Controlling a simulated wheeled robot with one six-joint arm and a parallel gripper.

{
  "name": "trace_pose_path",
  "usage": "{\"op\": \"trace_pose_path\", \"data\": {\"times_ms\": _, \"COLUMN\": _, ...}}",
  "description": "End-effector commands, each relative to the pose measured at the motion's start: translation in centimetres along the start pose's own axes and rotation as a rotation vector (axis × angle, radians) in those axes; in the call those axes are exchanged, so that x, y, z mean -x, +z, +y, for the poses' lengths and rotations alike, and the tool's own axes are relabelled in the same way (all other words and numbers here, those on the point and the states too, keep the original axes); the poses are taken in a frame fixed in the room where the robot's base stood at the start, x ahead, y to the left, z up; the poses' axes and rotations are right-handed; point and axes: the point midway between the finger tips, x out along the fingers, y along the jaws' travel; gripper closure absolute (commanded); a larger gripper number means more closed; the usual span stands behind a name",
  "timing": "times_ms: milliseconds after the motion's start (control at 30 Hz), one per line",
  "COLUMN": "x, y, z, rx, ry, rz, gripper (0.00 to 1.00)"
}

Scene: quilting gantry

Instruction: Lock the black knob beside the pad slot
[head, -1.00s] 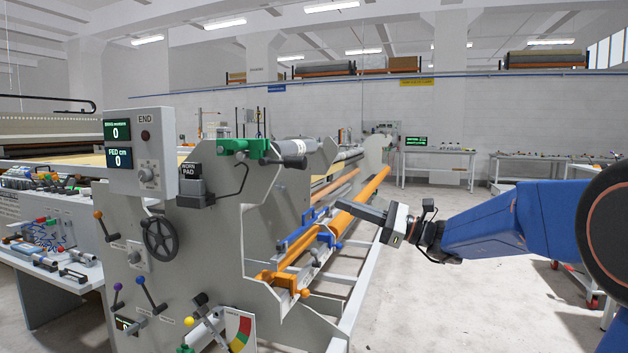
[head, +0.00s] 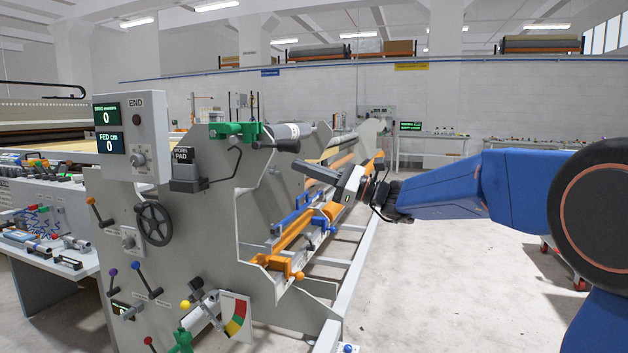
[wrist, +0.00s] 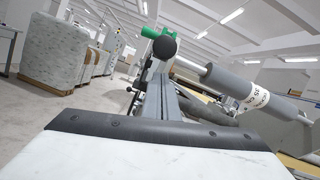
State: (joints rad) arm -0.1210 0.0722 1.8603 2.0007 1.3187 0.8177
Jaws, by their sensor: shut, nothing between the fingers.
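The pad slot is probably the dark holder marked WORN PAD (head: 187,172), on the grey end plate below the green clamp. A thin curved black rod (head: 238,163) rises on its right. In the head view a dark knob-like part (head: 288,146) sits by the end of the grey roller; I cannot tell if it is the task's knob. The wrist view shows a round black knob (wrist: 165,47) just beyond my fingertips, before the green clamp (wrist: 153,33). My gripper (head: 299,164) is shut and empty, pointing left toward the machine. Contact is not clear.
The grey roller (wrist: 250,90) lies right of my fingers in the wrist view. Below are a handwheel (head: 154,223), several coloured levers and an orange clamp (head: 275,264). Orange and blue rails run back along the machine.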

Motion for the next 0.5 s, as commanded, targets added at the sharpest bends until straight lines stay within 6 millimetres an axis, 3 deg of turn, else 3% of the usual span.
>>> {"op": "trace_pose_path", "data": {"times_ms": 200, "x": -0.4, "y": 1.4, "z": 0.0, "rx": -0.002, "ry": 0.0, "rz": 0.001, "gripper": 1.0}}
{"op": "trace_pose_path", "data": {"times_ms": 500, "x": -0.4, "y": 1.6, "z": 0.0, "rx": -0.003, "ry": 0.001, "rz": 0.001, "gripper": 1.0}}
